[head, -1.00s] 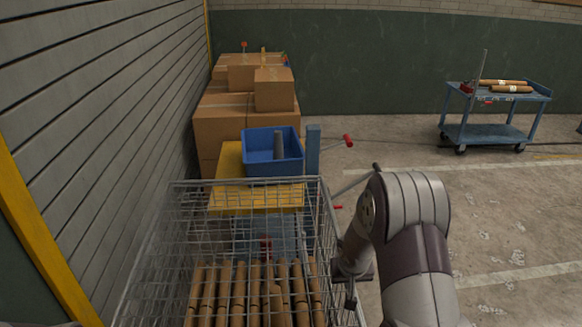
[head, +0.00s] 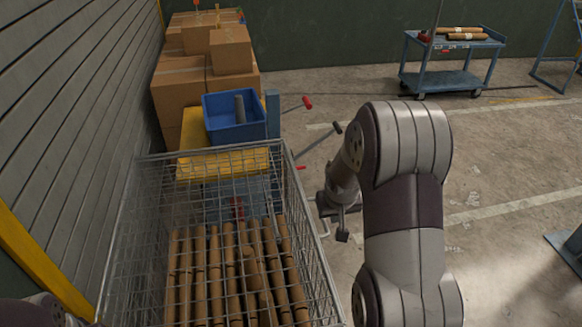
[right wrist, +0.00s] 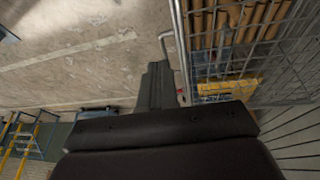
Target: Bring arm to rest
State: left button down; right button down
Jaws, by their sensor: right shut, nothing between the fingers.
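My right arm comes in from the lower right of the head view. Its gripper (head: 342,232) hangs just outside the right side of the wire basket (head: 297,203), apart from it as far as I can tell. The gripper is shut and empty. In the right wrist view its closed fingers (right wrist: 158,82) point over bare floor, with the basket (right wrist: 183,45) to the right. A bit of my left arm shows at the lower left corner of the head view; its gripper is out of sight.
Several brown cylinders (head: 213,270) lie in the basket. Behind it are a blue bin (head: 222,126) on a yellow surface (head: 195,160) and stacked cardboard boxes (head: 182,85). A blue cart (head: 445,80) stands at the back right. The floor right of my arm is mostly clear.

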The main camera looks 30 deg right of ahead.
jog(key=s+a+r+n+g+y, duration=0.2)
jog(key=s+a+n, duration=0.1)
jog(key=s+a, duration=1)
jog(key=a, duration=0.4)
jog(key=shift+s+a+r+n, duration=0.15)
jog(key=shift+s+a+n, duration=0.05)
jog(key=shift+n, duration=0.2)
jog(key=shift+s, duration=0.1)
